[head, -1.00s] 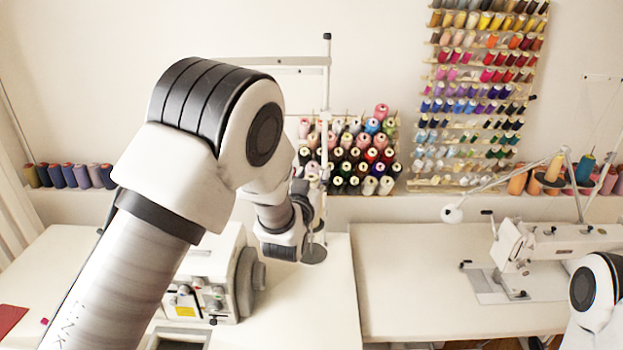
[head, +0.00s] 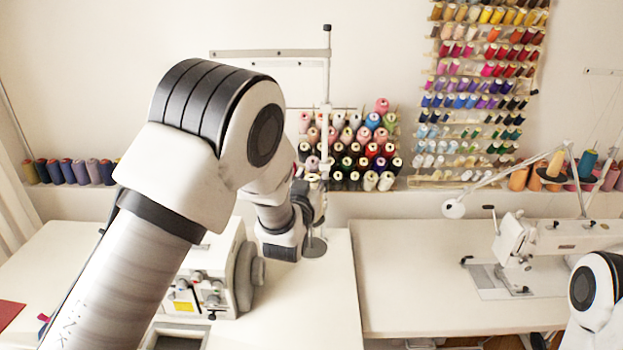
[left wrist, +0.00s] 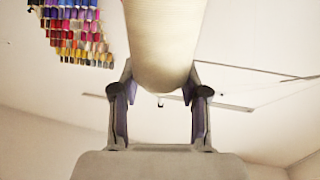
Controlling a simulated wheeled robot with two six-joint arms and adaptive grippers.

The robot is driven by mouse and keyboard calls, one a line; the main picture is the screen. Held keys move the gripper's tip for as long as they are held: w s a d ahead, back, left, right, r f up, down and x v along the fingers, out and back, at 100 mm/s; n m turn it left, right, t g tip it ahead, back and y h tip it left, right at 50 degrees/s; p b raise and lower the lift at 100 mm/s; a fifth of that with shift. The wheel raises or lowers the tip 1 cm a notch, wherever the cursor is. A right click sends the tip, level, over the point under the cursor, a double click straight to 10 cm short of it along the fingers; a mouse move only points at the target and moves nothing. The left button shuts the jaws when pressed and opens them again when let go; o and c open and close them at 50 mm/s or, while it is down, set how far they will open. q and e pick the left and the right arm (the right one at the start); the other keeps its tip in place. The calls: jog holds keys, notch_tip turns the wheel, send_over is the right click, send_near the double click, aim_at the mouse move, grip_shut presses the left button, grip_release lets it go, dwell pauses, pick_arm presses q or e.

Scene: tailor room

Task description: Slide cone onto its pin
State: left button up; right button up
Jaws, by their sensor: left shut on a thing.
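My left arm reaches across the head view, and its gripper (head: 316,197) is beside the thread stand's upright pole (head: 327,90). In the left wrist view the gripper (left wrist: 160,82) is shut on a cream thread cone (left wrist: 163,38), which sits between the two fingers and runs out of the top of the picture. In the head view I cannot pick out the cone clearly behind my wrist. A round grey disc (head: 314,248) of the stand shows just below the gripper. The pin itself is not clear. My right gripper is out of view.
A serger (head: 213,280) stands left of the stand, partly behind my arm. A rack of colourful cones (head: 365,150) is behind the gripper. A sewing machine (head: 530,245) is on the right table (head: 410,290), whose left part is clear.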

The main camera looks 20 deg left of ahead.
pick_arm(q)
notch_tip(320, 180, down, 10)
jog(key=b, duration=0.8)
jog(key=shift+f, duration=0.15)
jog(key=o, duration=1.3)
dwell(0.5)
jog(key=s, duration=0.7)
jog(key=shift+s+d, duration=0.25)
jog(key=shift+s, duration=0.05)
